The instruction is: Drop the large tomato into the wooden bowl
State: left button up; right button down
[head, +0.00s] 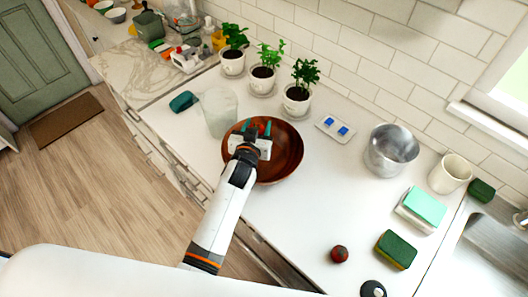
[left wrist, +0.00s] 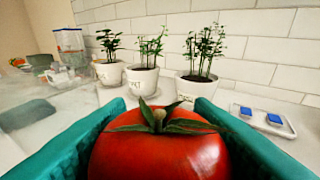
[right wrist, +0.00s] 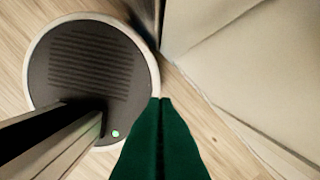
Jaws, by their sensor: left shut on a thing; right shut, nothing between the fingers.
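The large red tomato (left wrist: 160,155) with a green stem fills the lower middle of the left wrist view, between the teal fingers of my left gripper. My left gripper (head: 257,129) is shut on it. In the head view the gripper is over the brown wooden bowl (head: 289,155) on the white counter, and the tomato is mostly hidden by the gripper. The tomato's height above the bowl is hard to tell. My right gripper (right wrist: 161,103) is shut and empty, low over the floor, away from the counter.
A clear jug (head: 219,112) stands just left of the bowl, with potted plants (head: 297,98) behind. A white tray with blue pieces (head: 335,128) and a metal bowl (head: 391,150) are to the right. A small dark red round item (head: 340,254) lies nearer the front.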

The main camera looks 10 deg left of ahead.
pick_arm(q)
notch_tip(320, 180, down, 5)
jog(key=b, duration=0.3)
jog(key=shift+r+b, duration=0.2)
jog(key=shift+b, duration=0.15)
jog(key=shift+f+b, duration=0.3)
jog(key=shift+r, duration=0.1)
jog(key=o, duration=1.1)
jog(key=shift+c, duration=0.2)
